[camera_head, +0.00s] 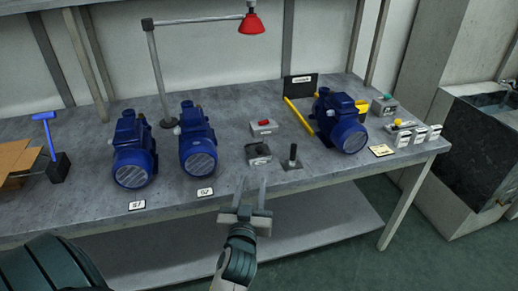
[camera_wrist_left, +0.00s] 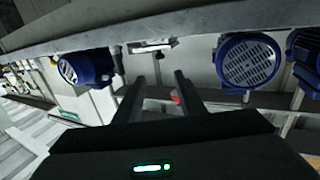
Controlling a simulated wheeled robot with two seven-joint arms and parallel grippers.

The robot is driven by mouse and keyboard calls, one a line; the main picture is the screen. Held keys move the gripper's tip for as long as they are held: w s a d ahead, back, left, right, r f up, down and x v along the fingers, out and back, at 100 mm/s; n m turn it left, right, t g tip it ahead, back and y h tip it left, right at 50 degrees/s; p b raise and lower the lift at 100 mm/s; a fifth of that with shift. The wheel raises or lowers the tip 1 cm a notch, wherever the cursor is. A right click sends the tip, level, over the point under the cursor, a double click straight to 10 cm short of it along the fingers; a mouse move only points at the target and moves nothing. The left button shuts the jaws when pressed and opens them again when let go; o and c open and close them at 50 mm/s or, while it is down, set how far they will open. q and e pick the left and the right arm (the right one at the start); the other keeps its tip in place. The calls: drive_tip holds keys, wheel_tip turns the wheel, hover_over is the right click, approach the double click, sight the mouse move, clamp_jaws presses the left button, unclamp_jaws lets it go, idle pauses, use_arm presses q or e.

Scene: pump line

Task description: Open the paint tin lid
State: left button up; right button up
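No paint tin or lid shows in either view. My left gripper (camera_head: 252,184) is in front of the bench's front edge in the head view, pointing toward the bench. Its two fingers are apart with nothing held between them. In the wrist view the fingers (camera_wrist_left: 158,80) also stand apart, with bench items behind them. My right gripper is not in view.
A grey bench (camera_head: 95,205) carries blue pumps (camera_head: 132,150), (camera_head: 197,140), (camera_head: 340,122), a red lamp (camera_head: 251,24), a red-button box (camera_head: 264,127), a black lever (camera_head: 292,157) and a blue-handled tool (camera_head: 46,130). A dark sink (camera_head: 478,140) stands at right.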

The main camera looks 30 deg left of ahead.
sight(259, 150)
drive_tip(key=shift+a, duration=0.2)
